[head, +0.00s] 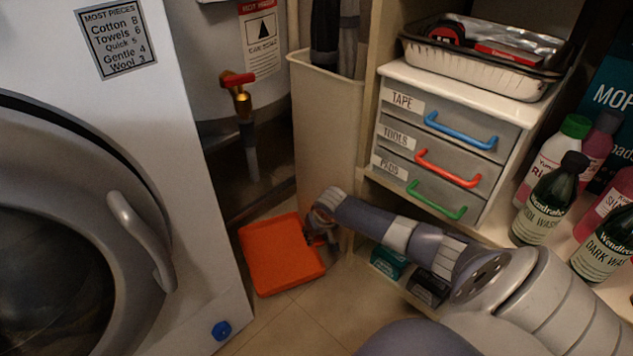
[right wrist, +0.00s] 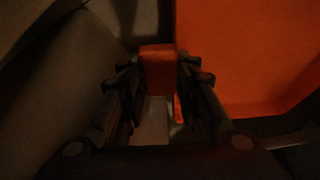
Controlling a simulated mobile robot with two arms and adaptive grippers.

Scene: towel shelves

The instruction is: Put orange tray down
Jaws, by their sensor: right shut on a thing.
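The orange tray (head: 281,254) is at floor level between the washing machine and the drawer unit, below the red-handled valve. It looks nearly flat; I cannot tell whether it touches the floor. My right gripper (head: 322,232) is at the tray's right edge. In the right wrist view the gripper (right wrist: 158,75) is shut on an orange tab (right wrist: 157,68) beside the tray's broad orange surface (right wrist: 245,55). My left gripper is not in view.
The washing machine (head: 180,130) stands close on the left. A tall beige bin (head: 325,130) stands behind the tray. The drawer unit (head: 445,140) and shelves with bottles (head: 550,195) are on the right. Bare floor (head: 300,325) shows in front of the tray.

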